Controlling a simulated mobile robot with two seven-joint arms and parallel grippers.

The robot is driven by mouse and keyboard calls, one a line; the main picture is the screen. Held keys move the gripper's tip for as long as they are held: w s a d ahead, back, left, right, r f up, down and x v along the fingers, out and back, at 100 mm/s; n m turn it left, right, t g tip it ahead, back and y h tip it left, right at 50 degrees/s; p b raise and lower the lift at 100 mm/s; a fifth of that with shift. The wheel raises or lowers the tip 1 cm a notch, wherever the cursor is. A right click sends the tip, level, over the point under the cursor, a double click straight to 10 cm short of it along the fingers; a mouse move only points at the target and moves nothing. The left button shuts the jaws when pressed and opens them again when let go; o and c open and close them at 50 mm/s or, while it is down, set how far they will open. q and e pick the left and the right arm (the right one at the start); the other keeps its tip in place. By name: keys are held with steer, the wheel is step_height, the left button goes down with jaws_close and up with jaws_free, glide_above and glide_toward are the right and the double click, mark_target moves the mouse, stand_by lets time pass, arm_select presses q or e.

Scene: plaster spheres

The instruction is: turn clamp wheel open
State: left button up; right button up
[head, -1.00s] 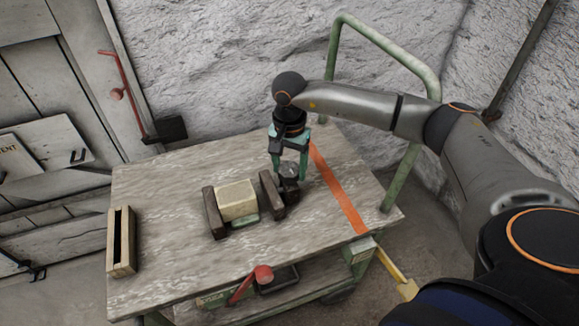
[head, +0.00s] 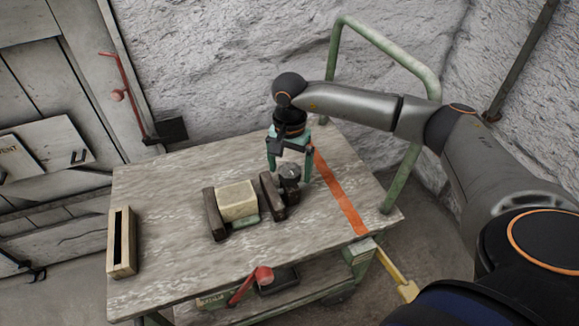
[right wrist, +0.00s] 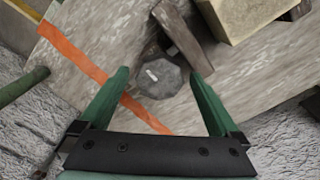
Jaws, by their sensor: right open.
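The clamp wheel (head: 290,169) is a small dark grey knob on top of the clamp's right side. In the right wrist view the wheel (right wrist: 160,78) has a rounded, many-sided top with a short pale mark. The clamp's dark jaws (head: 273,196) stand on either side of a pale block (head: 237,200). My right gripper (head: 289,177) points down at the wheel with its green fingers spread. In the right wrist view the open fingers (right wrist: 162,75) lie to either side of the wheel, with gaps visible. My left gripper is not in view.
The clamp stands on a worn cart top (head: 170,250) with an orange stripe (head: 340,190). A slotted wooden block (head: 122,242) stands at the left edge. A green rail (head: 390,45) rises at the right. A red-knobbed lever (head: 263,275) is at the front edge.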

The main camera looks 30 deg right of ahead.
mark_target(290, 169)
step_height(290, 169, up, 12)
steer(key=p, duration=0.1)
steer(key=shift+r+p, duration=0.25)
steer(key=shift+p, duration=0.15)
stand_by(0.4)
